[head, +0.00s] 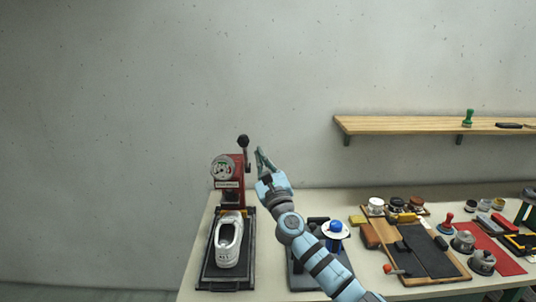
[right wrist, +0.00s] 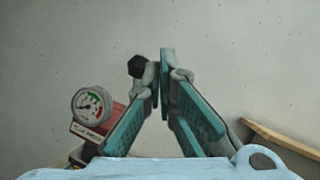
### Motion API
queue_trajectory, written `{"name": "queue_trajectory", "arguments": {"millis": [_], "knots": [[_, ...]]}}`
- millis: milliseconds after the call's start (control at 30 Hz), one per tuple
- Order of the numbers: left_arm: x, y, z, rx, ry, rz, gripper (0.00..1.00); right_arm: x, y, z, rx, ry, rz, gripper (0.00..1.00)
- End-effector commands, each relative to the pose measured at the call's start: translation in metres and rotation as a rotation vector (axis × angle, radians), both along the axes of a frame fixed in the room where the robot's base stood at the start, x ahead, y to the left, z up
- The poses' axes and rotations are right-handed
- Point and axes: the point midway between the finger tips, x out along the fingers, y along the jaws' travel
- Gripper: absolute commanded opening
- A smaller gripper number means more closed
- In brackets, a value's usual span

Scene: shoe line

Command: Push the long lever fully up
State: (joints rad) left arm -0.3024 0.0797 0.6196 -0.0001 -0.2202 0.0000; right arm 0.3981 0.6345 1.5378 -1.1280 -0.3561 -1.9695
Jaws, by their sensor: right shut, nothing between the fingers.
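The long lever (head: 245,152) stands on the right side of a red press with a round gauge (head: 223,168). Its dark knob is at the top and it points nearly straight up. My right gripper (head: 260,151) is shut and empty, just right of the lever's upper part. In the right wrist view the dark knob (right wrist: 138,66) shows left of the fingertips (right wrist: 163,58); I cannot tell whether they touch it. The gauge (right wrist: 92,105) is lower left there. My left gripper is not in view.
A white shoe (head: 228,240) sits on a black tray (head: 250,268) in front of the press. A blue-knobbed tool (head: 336,227) stands behind my right forearm. Brushes, tins and boards crowd the table's right side. A wooden shelf (head: 420,125) hangs on the wall.

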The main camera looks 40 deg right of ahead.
Motion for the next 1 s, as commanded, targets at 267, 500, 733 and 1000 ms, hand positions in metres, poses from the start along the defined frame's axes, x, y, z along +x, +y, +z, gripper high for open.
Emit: {"name": "queue_trajectory", "arguments": {"millis": [267, 500, 733, 1000], "knots": [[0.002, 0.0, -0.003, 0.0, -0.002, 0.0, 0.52, -0.034, 0.015, 0.007, -0.002, 0.003, 0.0, 0.0], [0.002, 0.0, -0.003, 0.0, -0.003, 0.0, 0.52, -0.037, 0.016, 0.008, 0.0, 0.002, 0.0, 0.0], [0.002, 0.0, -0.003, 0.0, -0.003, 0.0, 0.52, -0.037, 0.016, 0.008, 0.0, 0.001, 0.0, 0.0], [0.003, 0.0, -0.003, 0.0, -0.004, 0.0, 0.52, -0.044, 0.023, -0.028, 0.248, -0.02, 0.053, 0.0]]}}
